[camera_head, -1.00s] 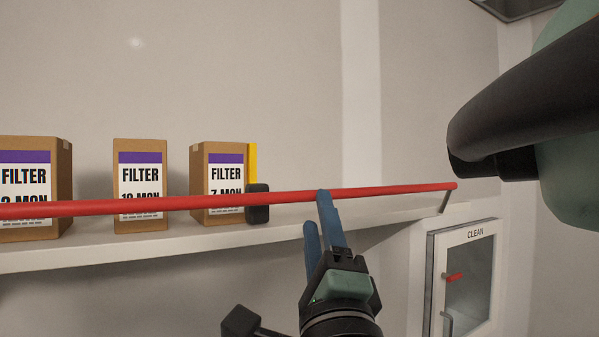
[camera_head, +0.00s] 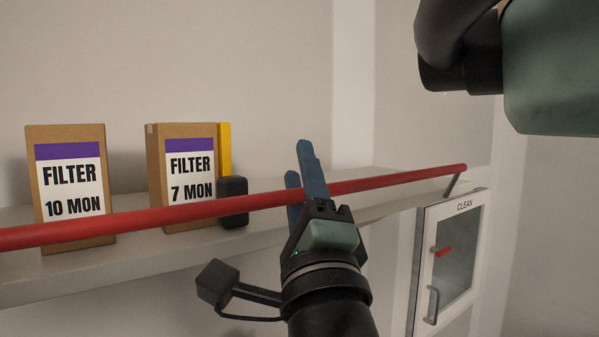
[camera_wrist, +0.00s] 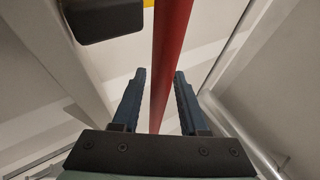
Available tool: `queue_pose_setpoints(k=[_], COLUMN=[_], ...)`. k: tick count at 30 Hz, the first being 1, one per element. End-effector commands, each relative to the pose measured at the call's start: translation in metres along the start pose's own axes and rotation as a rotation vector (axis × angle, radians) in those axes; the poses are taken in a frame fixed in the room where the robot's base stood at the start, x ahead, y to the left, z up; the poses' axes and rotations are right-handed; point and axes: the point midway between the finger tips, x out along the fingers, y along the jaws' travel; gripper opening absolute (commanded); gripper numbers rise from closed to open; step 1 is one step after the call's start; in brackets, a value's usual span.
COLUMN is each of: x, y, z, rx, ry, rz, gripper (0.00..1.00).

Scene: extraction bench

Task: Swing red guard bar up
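The red guard bar (camera_head: 130,223) runs across the front of the white shelf, rising toward its right end in the head view. It looks lowered in front of the filter boxes. My gripper (camera_head: 302,165) is at the bar, right of the boxes, with its blue fingertips reaching above the bar line. In the wrist view, the bar (camera_wrist: 172,55) runs lengthwise between the two fingers of my gripper (camera_wrist: 160,75), with a visible gap on each side. The fingers are open. The bar's stretch behind the fingers and gripper body is hidden.
A filter box marked 10 MON (camera_head: 72,150) and one marked 7 MON (camera_head: 190,145) stand on the shelf (camera_head: 130,262). A yellow strip (camera_head: 224,145) with a black block (camera_head: 233,205) is beside them. A CLEAN cabinet (camera_head: 425,265) hangs at right, below the shelf.

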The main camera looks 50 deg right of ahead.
Motion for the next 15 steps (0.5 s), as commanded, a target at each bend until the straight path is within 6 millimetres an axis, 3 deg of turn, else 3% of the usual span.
queue_pose_setpoints(k=[1, 6, 15], x=[0.0, 0.0001, 0.001], y=[0.0002, 0.0002, -0.0006], z=[0.0, 0.0, 0.0004], rx=[0.0, 0.0, -0.002], ry=[0.0, 0.0, 0.0], rz=[0.0, 0.0, 0.004], gripper=[0.32, 0.01, 0.0])
